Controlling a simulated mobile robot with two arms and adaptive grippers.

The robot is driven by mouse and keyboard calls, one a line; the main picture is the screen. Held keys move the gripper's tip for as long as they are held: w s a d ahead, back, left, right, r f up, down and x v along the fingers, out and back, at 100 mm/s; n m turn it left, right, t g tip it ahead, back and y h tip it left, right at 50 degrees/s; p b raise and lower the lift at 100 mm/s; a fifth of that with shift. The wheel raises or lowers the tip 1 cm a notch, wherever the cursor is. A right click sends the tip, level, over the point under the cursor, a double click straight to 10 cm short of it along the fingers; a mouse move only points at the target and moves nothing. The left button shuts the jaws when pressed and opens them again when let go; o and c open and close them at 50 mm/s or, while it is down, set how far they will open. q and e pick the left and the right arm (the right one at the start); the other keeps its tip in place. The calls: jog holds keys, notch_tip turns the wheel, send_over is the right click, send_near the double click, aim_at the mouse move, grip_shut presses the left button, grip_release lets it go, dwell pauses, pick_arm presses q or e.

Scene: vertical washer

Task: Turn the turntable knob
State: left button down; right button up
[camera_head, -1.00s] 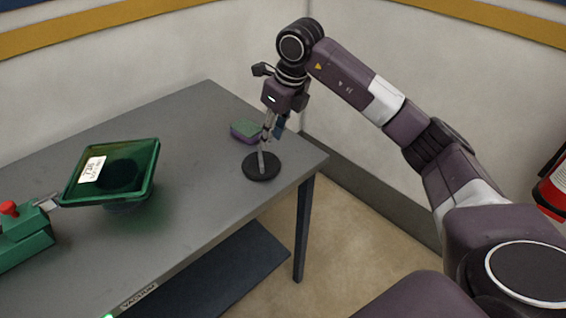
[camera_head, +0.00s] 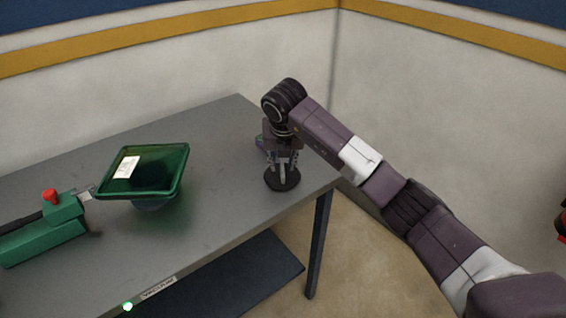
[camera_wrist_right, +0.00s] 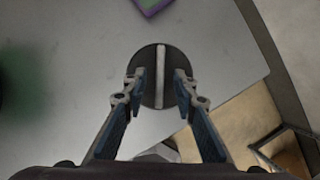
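The turntable knob is a black round disc (camera_head: 283,183) with a pale raised bar, lying at the right end of the grey table (camera_head: 215,215). My right gripper (camera_head: 282,164) points down right over the knob. In the right wrist view, the disc (camera_wrist_right: 148,58) and its bar sit between the two fingertips of the right gripper (camera_wrist_right: 160,88). The fingers are open, one on each side of the bar with gaps. I cannot tell how far they are above the disc. My left gripper is not in view.
A green funnel-like tray (camera_head: 150,172) with a white label stands left of the knob. A green device with a red button (camera_head: 50,196) is further left. A purple-and-green block (camera_head: 260,142) is partly hidden behind my right gripper. The table's right edge is close to the knob.

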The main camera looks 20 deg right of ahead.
jog(key=shift+w+f, duration=0.2)
jog(key=shift+f, duration=0.45)
grip_shut()
